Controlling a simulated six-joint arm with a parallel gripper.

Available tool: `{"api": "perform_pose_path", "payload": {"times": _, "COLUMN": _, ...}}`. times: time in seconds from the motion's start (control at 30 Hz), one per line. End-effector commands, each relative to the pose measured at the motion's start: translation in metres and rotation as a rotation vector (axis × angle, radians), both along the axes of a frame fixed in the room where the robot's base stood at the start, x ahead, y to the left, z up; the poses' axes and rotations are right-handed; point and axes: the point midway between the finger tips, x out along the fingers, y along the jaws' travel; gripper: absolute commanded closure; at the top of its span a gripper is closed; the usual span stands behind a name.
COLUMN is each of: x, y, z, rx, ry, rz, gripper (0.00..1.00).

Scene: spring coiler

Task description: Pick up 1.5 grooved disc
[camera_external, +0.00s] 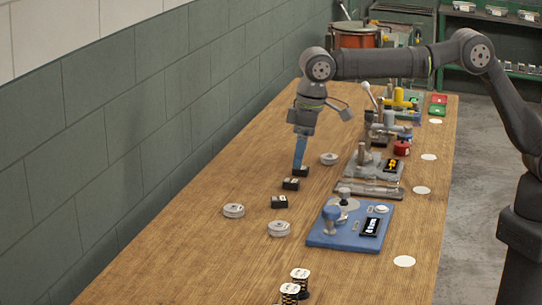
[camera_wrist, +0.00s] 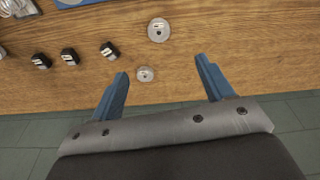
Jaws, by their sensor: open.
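My gripper (camera_external: 300,165) is open and empty, its blue fingers pointing down above the table. In the wrist view, the open fingers (camera_wrist: 163,72) stand wide apart. A small pale grey disc (camera_wrist: 145,74) shows between them, nearer the left finger, lying below on the table; it is the disc near the wall in the external view (camera_external: 234,210). A larger grey disc (camera_wrist: 159,29) lies farther from the wall, also seen in the external view (camera_external: 279,228). Another grey disc (camera_external: 329,159) lies farther back. Labels and grooves are too small to read, so I cannot tell which is 1.5.
Several black blocks (camera_wrist: 70,56) stand in a row beside the discs. A blue base with a fixture (camera_external: 350,226) and grey fixtures (camera_external: 372,165) line the table's right side. Dark coils (camera_external: 299,278) stand at the front. The brick wall (camera_external: 120,130) borders the left edge.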

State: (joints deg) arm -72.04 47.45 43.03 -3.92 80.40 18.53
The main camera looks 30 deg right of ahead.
Motion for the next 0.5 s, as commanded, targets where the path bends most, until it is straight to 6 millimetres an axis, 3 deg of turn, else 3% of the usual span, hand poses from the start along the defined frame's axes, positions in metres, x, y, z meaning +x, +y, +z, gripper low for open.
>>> {"api": "perform_pose_path", "payload": {"times": 0.03, "x": 0.007, "y": 0.004, "z": -0.01, "rx": -0.013, "ry": 0.013, "rz": 0.01, "gripper": 0.27}}
{"api": "perform_pose_path", "payload": {"times": 0.33, "x": 0.016, "y": 0.011, "z": -0.043, "rx": -0.038, "ry": 0.044, "rz": 0.044, "gripper": 0.27}}
{"api": "perform_pose_path", "payload": {"times": 0.5, "x": 0.018, "y": 0.014, "z": -0.079, "rx": -0.038, "ry": 0.044, "rz": 0.043, "gripper": 0.27}}
